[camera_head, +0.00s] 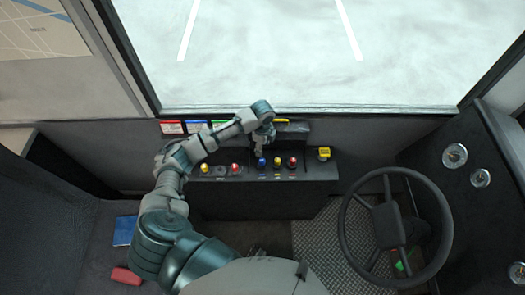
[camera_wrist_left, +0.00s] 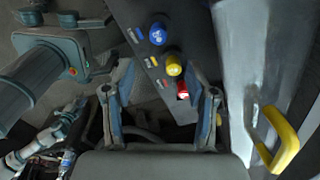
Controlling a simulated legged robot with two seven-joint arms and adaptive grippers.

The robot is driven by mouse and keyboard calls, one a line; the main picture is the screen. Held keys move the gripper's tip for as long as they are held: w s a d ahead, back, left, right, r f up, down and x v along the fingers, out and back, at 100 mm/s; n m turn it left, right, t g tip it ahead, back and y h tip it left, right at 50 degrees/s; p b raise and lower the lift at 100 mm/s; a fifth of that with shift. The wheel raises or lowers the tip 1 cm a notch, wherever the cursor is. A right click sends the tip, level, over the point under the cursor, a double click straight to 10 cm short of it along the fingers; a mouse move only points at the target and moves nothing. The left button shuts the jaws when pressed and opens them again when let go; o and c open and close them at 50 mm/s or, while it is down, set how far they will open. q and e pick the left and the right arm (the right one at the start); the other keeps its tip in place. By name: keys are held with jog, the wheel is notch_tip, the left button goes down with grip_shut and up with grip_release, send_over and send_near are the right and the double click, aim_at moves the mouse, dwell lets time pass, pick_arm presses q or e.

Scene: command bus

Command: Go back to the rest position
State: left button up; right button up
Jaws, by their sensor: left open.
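My left arm reaches across the head view from the bottom, and my left gripper (camera_head: 264,140) hangs over the dark control panel (camera_head: 310,173). In the left wrist view the two fingers of the gripper (camera_wrist_left: 164,98) are spread apart with nothing held between them. A blue knob (camera_wrist_left: 157,34), a yellow knob (camera_wrist_left: 174,64) and a red knob (camera_wrist_left: 182,88) stand in a row beyond and between the fingers. In the head view the blue knob (camera_head: 262,162) is just below the gripper. My right gripper is not in view.
A steering wheel (camera_head: 395,228) stands at the right. A yellow box-shaped part (camera_head: 324,154) sits at the panel's right end. A yellow handle (camera_wrist_left: 280,138) is right of the fingers. A red item (camera_head: 126,276) and a blue item (camera_head: 124,231) lie on the dark seat.

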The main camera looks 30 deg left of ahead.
pick_arm(q)
jog(key=shift+r, duration=0.1)
dwell(0.4)
